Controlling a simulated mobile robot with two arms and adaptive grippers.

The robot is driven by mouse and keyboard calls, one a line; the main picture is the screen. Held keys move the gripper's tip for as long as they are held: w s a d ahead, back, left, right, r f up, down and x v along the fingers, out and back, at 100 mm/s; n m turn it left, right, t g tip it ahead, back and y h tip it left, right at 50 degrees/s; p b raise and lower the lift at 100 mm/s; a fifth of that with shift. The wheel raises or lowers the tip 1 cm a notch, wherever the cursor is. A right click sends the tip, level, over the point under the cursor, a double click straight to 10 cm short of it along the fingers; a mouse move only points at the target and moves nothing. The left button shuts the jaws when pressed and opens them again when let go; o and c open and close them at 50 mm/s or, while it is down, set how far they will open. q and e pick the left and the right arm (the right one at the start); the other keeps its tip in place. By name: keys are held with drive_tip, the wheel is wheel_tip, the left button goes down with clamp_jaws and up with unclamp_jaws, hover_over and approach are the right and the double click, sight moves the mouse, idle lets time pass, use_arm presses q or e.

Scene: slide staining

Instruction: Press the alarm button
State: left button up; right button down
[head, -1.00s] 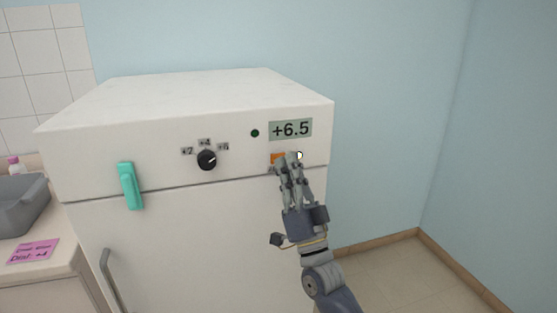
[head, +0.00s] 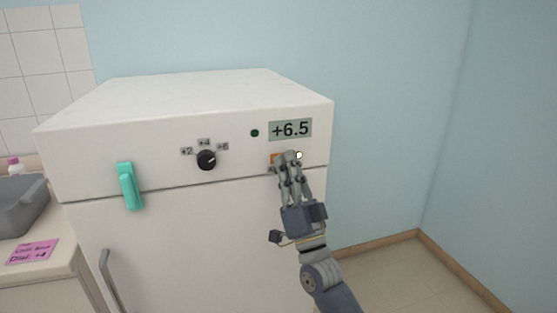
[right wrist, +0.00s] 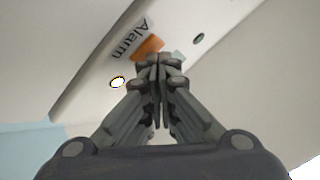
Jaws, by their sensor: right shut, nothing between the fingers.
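The orange alarm button (head: 275,157) is on the upper front panel of the white fridge (head: 190,245), below the +6.5 display (head: 290,129). My right gripper (head: 287,155) is shut and empty, its fingertips at the panel and partly covering the button. In the right wrist view the orange button (right wrist: 148,47) shows just beyond the closed fingertips (right wrist: 158,62), beside the "Alarm" label (right wrist: 130,40). I cannot tell whether the fingertips touch it. My left gripper is not in view.
A small bright lamp (head: 299,155) is right of the fingertips. A black dial (head: 206,160), a dark green lamp (head: 254,133) and a teal handle (head: 129,186) are on the fridge front. A counter with a grey basin (head: 22,205) and pink note (head: 33,252) stands left.

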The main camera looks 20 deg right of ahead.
idle(0.4)
drive_tip(key=shift+s+p, duration=0.4)
drive_tip(key=shift+s, duration=0.3)
drive_tip(key=shift+s, duration=0.1)
drive_tip(key=shift+s+p, duration=1)
drive_tip(key=shift+s, duration=1.4)
drive_tip(key=shift+f, duration=0.1)
